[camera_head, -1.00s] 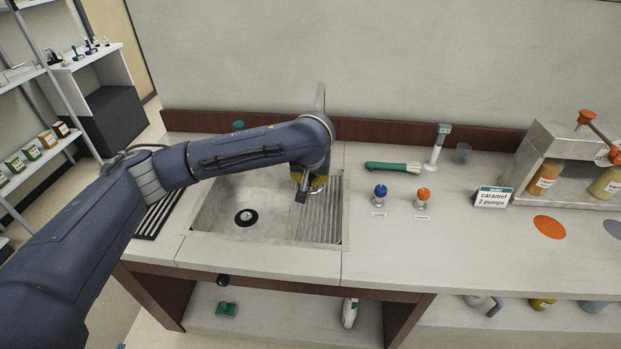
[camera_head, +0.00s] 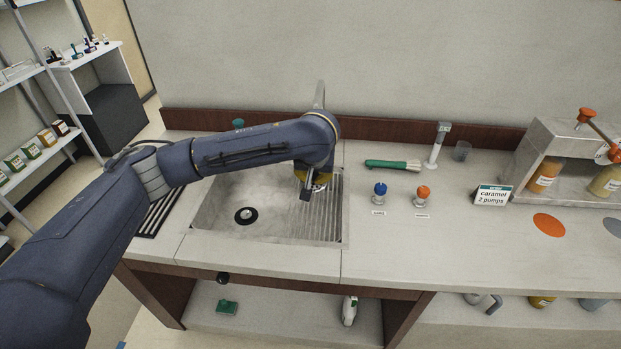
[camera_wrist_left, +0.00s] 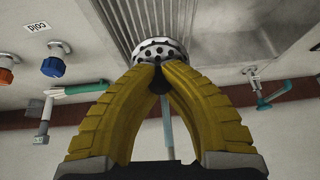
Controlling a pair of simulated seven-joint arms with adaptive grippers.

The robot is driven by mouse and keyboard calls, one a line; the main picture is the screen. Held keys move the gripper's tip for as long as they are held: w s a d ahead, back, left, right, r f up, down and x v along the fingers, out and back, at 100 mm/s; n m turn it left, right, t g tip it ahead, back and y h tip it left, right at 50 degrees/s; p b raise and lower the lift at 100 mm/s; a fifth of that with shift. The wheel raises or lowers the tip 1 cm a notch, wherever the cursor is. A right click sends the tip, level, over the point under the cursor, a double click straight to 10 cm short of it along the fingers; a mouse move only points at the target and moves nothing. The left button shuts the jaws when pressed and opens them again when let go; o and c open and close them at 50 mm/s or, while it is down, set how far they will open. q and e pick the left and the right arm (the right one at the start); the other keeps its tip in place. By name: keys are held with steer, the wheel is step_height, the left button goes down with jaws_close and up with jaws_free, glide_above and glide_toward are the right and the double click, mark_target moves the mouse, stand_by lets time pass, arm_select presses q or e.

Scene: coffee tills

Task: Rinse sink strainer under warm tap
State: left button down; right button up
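The sink strainer (camera_wrist_left: 158,50) is a round metal piece with dark holes. In the left wrist view it sits at the tips of my left gripper's yellow fingers (camera_wrist_left: 158,72), which close together on it. In the head view my left gripper (camera_head: 313,187) hangs over the ribbed right part of the sink (camera_head: 215,212), and the strainer is mostly hidden by it. The tap (camera_head: 320,95) rises behind my wrist, which hides its spout. The blue knob (camera_head: 379,188) and orange knob (camera_head: 422,192) stand right of the sink. My right gripper is not in view.
A dark drain ring (camera_head: 246,216) lies in the basin. A caramel sign (camera_head: 493,197) and bottle rack (camera_head: 560,150) stand farther right. The counter front is clear.

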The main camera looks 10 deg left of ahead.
arm_select(q)
steer(key=shift+a, duration=0.2)
stand_by(0.4)
steer(key=shift+a, duration=0.3)
steer(key=shift+s, duration=0.1)
steer(key=s, duration=0.8)
steer(key=shift+d, duration=0.35)
stand_by(0.3)
stand_by(1.1)
steer(key=s+r, duration=0.4)
steer(key=s, duration=0.1)
steer(key=shift+d, duration=0.25)
stand_by(0.4)
